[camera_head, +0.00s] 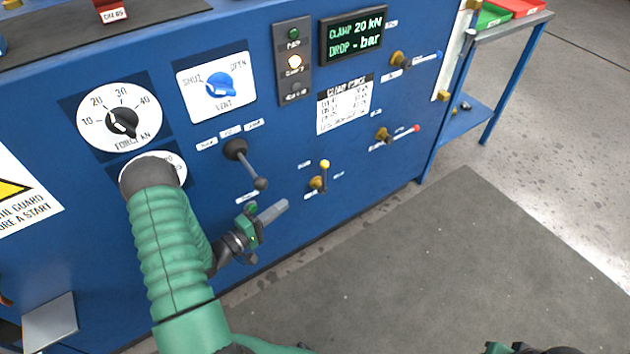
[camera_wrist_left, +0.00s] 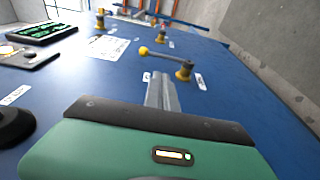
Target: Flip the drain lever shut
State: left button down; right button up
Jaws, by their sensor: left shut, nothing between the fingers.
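A small lever with a yellow ball end (camera_head: 325,165) and a brass body (camera_head: 316,184) sits low on the blue panel, its ball pointing up. Its labels are too small to read, so I cannot confirm it is the drain lever. In the left wrist view its brass body (camera_wrist_left: 185,73) is just beyond and right of my fingers, and its rod runs left to the yellow ball (camera_wrist_left: 143,51). My left gripper (camera_head: 282,206) is shut and empty, left of and below the lever, apparently apart from it; its fingers also show in the left wrist view (camera_wrist_left: 160,86). My right gripper's fingers are not seen.
A black-knobbed grey lever (camera_head: 247,165) is close above my left gripper. A blue-legged side table (camera_head: 490,95) stands beyond. The floor in front is clear.

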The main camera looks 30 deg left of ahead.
aim_at(324, 179)
pick_arm(q)
jog(key=w+d+b, duration=0.2)
jog(key=w+b, duration=0.3)
jog(key=w, duration=0.8)
jog(key=shift+w+d, duration=0.4)
jog(key=shift+w, duration=0.1)
